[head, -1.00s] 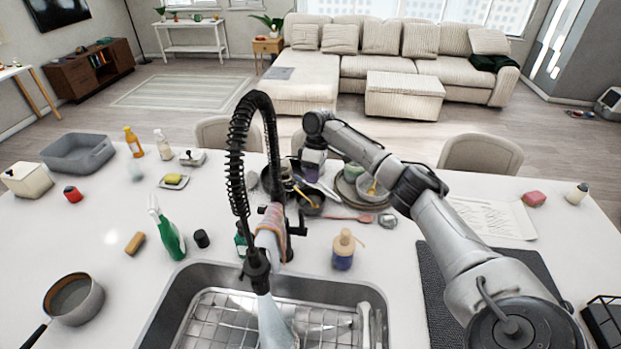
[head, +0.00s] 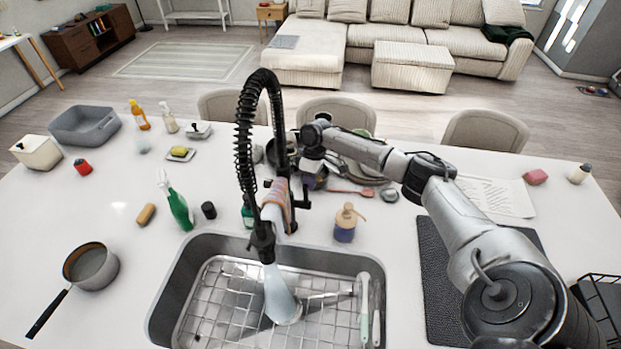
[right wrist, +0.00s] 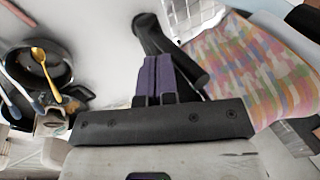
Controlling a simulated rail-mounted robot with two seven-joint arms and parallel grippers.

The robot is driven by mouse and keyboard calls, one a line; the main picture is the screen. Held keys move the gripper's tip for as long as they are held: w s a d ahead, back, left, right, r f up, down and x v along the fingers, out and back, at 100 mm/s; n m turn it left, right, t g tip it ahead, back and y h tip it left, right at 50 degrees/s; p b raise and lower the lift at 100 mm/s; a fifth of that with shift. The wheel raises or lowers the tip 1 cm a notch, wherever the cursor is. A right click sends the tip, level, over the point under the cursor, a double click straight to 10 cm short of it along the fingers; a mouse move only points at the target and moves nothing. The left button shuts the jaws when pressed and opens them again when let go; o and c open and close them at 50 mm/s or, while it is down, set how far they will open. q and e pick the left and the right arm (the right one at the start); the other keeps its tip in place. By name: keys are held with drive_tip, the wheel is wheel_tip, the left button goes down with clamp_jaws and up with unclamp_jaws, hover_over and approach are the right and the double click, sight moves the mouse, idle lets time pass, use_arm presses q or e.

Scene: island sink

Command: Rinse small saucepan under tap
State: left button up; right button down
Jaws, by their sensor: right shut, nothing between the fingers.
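The small saucepan (head: 92,266) stands upright on the counter left of the sink, its dark handle pointing to the lower left. The black spring-neck tap (head: 262,235) stands behind the sink (head: 205,250). A pale bluish stream (head: 279,300) runs from its spout into the sink. My right gripper (head: 314,181) is behind the tap, near its body, shut and empty. In the right wrist view its purple fingers (right wrist: 158,76) are beside a black tap part (right wrist: 180,58); I cannot tell whether they touch. My left gripper is out of view.
A patterned cloth (right wrist: 240,80) hangs at the tap. Pans and dishes crowd behind the gripper. Counter between saucepan and sink is clear.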

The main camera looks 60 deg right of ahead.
drive_tip(key=shift+r, duration=0.1)
drive_tip(key=p, duration=0.1)
drive_tip(key=a+h+p, duration=0.1)
drive_tip(key=p, duration=0.1)
drive_tip(key=shift+s+a+r, duration=0.1)
drive_tip(key=shift+s+a, duration=0.15)
drive_tip(key=shift+a+f+t+p, duration=0.2)
drive_tip(key=shift+a+t+p, duration=0.05)
drive_tip(key=shift+t+p, duration=0.1)
